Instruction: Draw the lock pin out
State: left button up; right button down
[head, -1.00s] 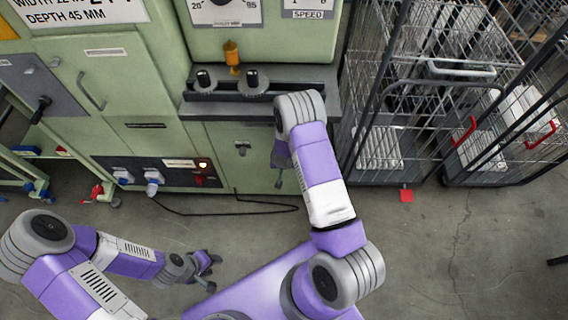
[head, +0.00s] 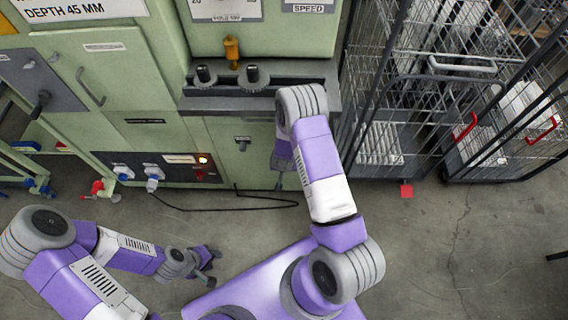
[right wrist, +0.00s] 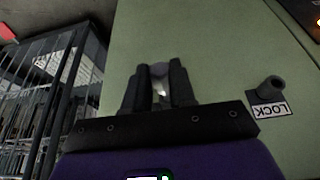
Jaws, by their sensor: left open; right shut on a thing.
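A dark, stubby round fitting (right wrist: 270,88) stands out from the green panel beside a white LOCK label (right wrist: 270,110) in the right wrist view. In the head view the fitting (head: 242,141) shows small on the cabinet's lower front. I cannot tell whether it is the pin or its seat. My right gripper (right wrist: 161,82) is shut on a small grey round-topped thing (right wrist: 160,70), apart from the LOCK fitting. Whether this is the lock pin is unclear. In the head view my right wrist hides its fingertips. My left gripper (head: 212,266) is open and empty, low over the floor.
The green machine (head: 150,140) fills the back left, with a grey ledge (head: 300,90) above the lower panel. Wire cage trolleys (head: 440,120) stand to the right. A black cable (head: 220,209) lies on the floor. The floor at front right is clear.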

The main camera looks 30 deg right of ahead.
jog(key=shift+s+a, duration=0.45)
jog(key=shift+s, duration=0.3)
jog(key=shift+s+a, duration=0.45)
jog(key=shift+s, duration=0.3)
jog(key=shift+s, duration=0.1)
jog(key=s+a+b, duration=0.1)
jog(key=s+a, duration=0.3)
jog(key=s, duration=0.3)
jog(key=shift+s+a, duration=0.3)
jog(key=shift+a, duration=0.1)
